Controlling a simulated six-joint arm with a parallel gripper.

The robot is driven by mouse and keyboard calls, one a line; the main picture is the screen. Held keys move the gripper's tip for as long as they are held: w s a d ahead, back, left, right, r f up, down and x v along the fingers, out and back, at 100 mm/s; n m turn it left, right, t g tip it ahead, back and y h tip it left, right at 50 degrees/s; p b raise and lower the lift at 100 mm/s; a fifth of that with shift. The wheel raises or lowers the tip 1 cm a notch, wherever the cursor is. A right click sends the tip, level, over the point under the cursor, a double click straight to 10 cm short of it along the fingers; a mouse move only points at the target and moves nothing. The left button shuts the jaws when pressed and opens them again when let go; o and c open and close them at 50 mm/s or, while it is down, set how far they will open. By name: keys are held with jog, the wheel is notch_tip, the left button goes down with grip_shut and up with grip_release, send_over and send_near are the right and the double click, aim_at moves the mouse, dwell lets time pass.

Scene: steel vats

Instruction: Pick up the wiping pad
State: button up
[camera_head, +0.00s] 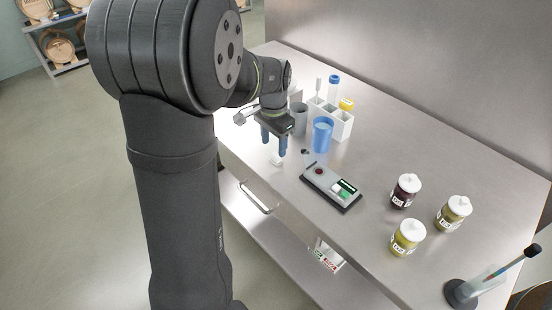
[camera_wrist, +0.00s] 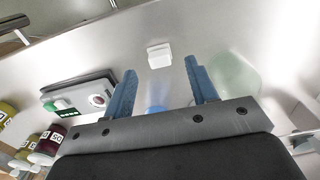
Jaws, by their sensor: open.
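The wiping pad (camera_wrist: 158,55), a small white block, lies on the steel table in the wrist view, just beyond and between my fingertips. In the head view it shows as a small white patch (camera_head: 277,159) below the fingers, near the table's front edge. My gripper (camera_head: 274,148) points down above it with its blue fingers apart and nothing between them. In the wrist view the open gripper (camera_wrist: 161,70) has one finger on each side of the pad's line. The fingers look apart from the pad; the exact height cannot be told.
A grey meter (camera_head: 331,187) lies right of the pad. A blue cup (camera_head: 322,133), a grey cup (camera_head: 299,118) and a white rack (camera_head: 342,127) stand behind. A drawer handle (camera_head: 257,198) juts out in front.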

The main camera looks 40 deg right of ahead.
aim_at(276, 155)
jog(key=f, duration=0.4)
jog(key=shift+s+d+f, duration=0.1)
jog(key=shift+d+f, duration=0.1)
jog(key=shift+d, duration=0.15)
jog(key=c, duration=1)
jog(key=shift+c, duration=0.2)
jog(key=shift+r, duration=0.1)
jog(key=shift+r, duration=0.5)
jog(key=r, duration=0.2)
jog(key=s+r, duration=0.1)
jog(key=shift+s+d+r, duration=0.1)
jog(key=shift+r, duration=0.3)
jog(key=s+r, duration=0.6)
jog(key=s, duration=0.4)
jog(key=shift+s+d+f, duration=0.2)
jog(key=shift+d+f, duration=0.3)
jog(key=shift+d, duration=0.2)
jog(key=shift+s+d+f, duration=0.25)
jog(key=shift+d+f, duration=0.2)
jog(key=shift+d, duration=0.3)
jog(key=shift+s+d+f, duration=0.2)
jog(key=shift+d+f, duration=0.3)
jog(key=shift+d, duration=0.2)
